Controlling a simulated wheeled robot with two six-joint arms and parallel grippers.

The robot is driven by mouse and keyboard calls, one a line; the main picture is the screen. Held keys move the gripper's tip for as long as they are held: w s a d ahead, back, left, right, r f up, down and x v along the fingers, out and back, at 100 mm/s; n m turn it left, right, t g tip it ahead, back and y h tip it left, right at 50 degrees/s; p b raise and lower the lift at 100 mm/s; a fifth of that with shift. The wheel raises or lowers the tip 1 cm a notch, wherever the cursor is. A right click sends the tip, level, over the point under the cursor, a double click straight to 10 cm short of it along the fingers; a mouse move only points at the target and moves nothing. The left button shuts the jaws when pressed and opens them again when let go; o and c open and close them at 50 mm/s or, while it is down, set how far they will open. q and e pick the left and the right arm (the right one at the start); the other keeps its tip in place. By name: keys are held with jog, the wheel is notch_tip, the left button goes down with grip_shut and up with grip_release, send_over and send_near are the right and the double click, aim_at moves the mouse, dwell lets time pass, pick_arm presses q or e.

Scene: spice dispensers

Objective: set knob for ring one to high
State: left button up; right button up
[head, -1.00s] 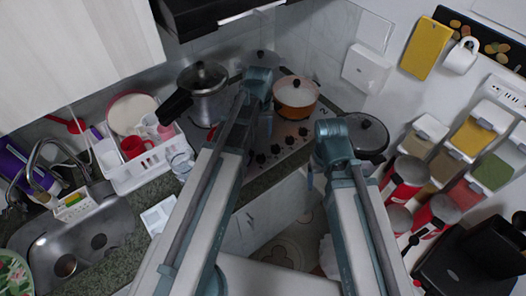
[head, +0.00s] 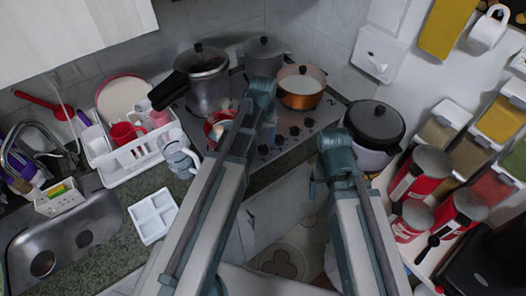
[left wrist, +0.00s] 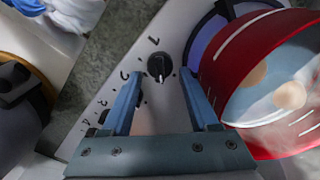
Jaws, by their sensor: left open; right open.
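A black round knob (left wrist: 159,67) with a light pointer mark sits on the grey stove panel beside a printed 1. In the left wrist view my left gripper (left wrist: 162,82) is open, its two blue fingertips on either side of the knob, which shows between them; I cannot tell whether they touch it. In the head view my left gripper (head: 266,128) is over the left front of the stove (head: 305,140), near its row of black knobs. My right gripper (head: 315,185) is open and empty in front of the counter, its fingertips partly hidden by the arm.
A red pot with pale round things inside (left wrist: 270,85) stands close right of my left gripper. A pressure cooker (head: 204,80), orange pot (head: 300,88), grey pot (head: 264,55) and rice cooker (head: 374,125) stand around. A dish rack (head: 130,160) is left.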

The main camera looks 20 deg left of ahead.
aim_at(263, 149)
pick_arm(q)
notch_tip(263, 149, down, 3)
jog(key=shift+r+b, duration=0.2)
jog(key=shift+b, duration=0.55)
pick_arm(e)
notch_tip(263, 149, down, 2)
jog(key=shift+f, duration=0.25)
pick_arm(q)
jog(key=shift+r, duration=0.1)
grip_shut()
jog(key=shift+m, duration=0.7)
grip_release()
pick_arm(e)
jog(key=shift+r, duration=0.1)
